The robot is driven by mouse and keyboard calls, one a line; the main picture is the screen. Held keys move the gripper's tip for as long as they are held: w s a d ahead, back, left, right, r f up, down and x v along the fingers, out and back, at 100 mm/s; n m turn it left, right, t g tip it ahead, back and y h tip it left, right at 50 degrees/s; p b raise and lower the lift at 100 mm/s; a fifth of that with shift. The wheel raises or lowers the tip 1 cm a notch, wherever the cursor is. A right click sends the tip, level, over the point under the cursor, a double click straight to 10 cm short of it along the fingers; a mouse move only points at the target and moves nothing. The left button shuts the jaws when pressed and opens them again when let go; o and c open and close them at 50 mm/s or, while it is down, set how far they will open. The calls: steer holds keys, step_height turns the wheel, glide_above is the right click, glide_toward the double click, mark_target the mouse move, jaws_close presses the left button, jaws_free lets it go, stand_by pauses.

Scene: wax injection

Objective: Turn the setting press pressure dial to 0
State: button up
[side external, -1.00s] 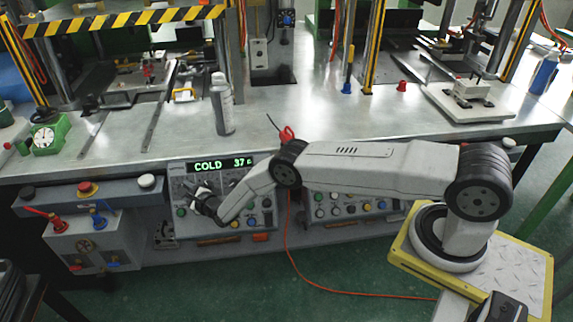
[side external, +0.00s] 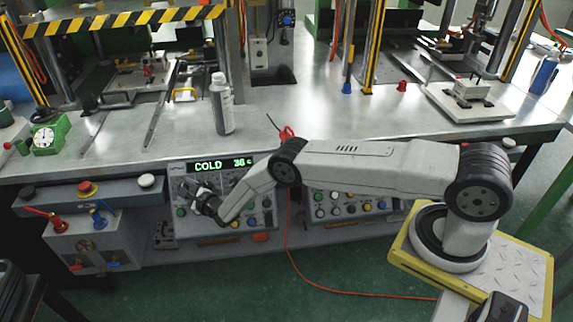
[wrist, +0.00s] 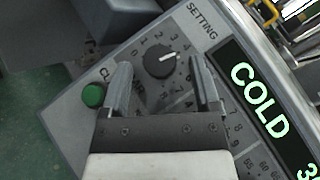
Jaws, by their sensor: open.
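The setting dial (wrist: 160,61) is a round dark knob with a short white pointer mark, on a grey panel (wrist: 75,115) below the word SETTING. In the wrist view the mark points to the upper right. Small numerals ring the knob, but I cannot tell which one the mark meets. My gripper (wrist: 160,68) is open, with one finger on each side of the knob. I cannot tell whether either finger touches it. In the side view my gripper (side external: 197,187) is at the upper left of the panel and hides the dial.
A green-lettered display (side external: 222,164) beside the dial reads COLD and 36. A green button (wrist: 93,95) sits left of the left finger. A neighbouring panel (side external: 350,205) with several knobs lies under my arm.

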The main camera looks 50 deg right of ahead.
steer(key=s, duration=0.7)
steer(key=shift+s+r, duration=0.2)
steer(key=shift+r, duration=0.1)
stand_by(0.4)
